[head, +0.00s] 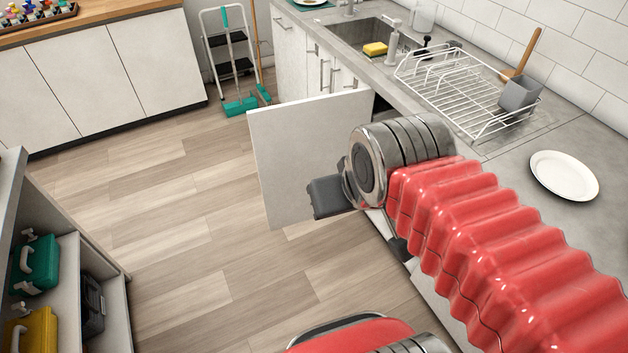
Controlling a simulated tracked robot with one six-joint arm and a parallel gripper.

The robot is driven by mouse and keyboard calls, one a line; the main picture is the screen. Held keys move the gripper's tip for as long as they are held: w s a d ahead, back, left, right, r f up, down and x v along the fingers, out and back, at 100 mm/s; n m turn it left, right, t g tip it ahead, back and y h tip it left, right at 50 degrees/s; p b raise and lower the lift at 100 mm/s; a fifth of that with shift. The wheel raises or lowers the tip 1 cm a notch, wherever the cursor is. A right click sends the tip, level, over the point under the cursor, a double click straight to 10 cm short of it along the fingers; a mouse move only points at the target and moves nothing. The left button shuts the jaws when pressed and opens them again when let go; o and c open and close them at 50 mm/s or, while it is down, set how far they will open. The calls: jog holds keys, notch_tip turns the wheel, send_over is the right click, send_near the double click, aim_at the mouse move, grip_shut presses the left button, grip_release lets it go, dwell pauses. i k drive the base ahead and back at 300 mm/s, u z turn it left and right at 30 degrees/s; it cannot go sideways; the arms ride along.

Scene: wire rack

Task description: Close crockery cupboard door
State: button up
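The cupboard door (300,145) is a plain pale panel under the counter. It stands open, swung out from the cabinet front into the room. A dark strip of the cupboard opening shows behind its right edge. My gripper (327,198) is a dark grey block at the end of my arm, in front of the door's lower right part in the picture. I cannot tell whether it touches the door. Its fingers are not clear enough to show whether it is open or shut. My arm hides the cupboard's inside and the door's hinge side.
A wire dish rack (465,90) and a white plate (564,175) stand on the grey counter, near the sink (350,35) with a yellow sponge (375,49). A shelf (100,285) with cases is at lower left. A cleaning trolley (232,60) stands behind. The wooden floor (180,210) is clear.

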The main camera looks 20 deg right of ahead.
aim_at(296, 144)
jog(key=k, duration=0.75)
jog(key=u, duration=0.6)
jog(key=i, duration=3.05)
